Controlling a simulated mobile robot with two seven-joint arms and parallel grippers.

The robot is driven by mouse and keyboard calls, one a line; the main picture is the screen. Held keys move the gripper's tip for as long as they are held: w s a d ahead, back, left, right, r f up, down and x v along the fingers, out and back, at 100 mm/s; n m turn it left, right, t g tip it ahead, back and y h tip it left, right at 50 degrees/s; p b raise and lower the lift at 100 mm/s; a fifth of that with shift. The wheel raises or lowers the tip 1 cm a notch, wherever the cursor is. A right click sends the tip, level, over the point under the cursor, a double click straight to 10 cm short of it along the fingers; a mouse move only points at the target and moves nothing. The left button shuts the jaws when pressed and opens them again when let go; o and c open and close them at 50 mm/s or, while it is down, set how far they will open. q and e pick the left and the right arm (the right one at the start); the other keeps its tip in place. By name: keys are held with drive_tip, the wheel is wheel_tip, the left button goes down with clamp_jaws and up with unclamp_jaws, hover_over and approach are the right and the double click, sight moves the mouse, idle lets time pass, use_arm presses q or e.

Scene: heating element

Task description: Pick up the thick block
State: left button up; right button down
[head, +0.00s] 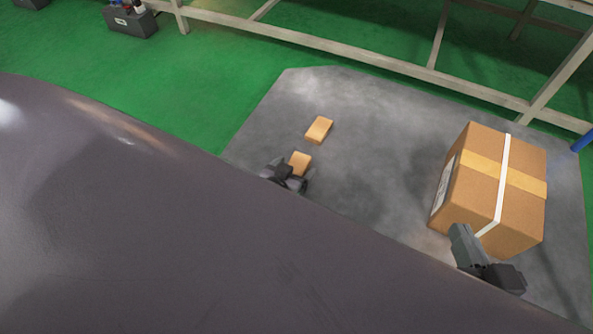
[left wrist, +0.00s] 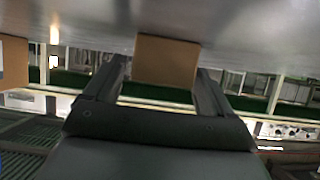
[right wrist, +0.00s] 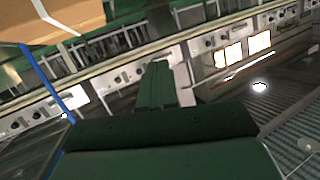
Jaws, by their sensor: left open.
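Two tan blocks lie on the grey table (head: 375,110) in the head view. The nearer block (head: 300,159) is at my left gripper (head: 289,174), and the farther block (head: 319,129) lies just beyond it. I cannot tell for sure which is thicker. My left gripper is open. In the left wrist view, which is upside down, the nearer block (left wrist: 166,60) shows between the two spread fingers, with gaps on both sides. My right gripper (head: 460,236) is at the front of the cardboard box. In the right wrist view its fingers (right wrist: 159,85) are together with nothing between them.
A large cardboard box (head: 520,205) with tan and white tape stands on the right of the table, close to my right gripper. The middle of the table is clear. A pale metal frame (head: 350,53) runs behind the table.

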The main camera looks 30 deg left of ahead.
use_arm(q)
drive_tip(key=c, duration=1.1)
drive_tip(key=shift+r, duration=0.15)
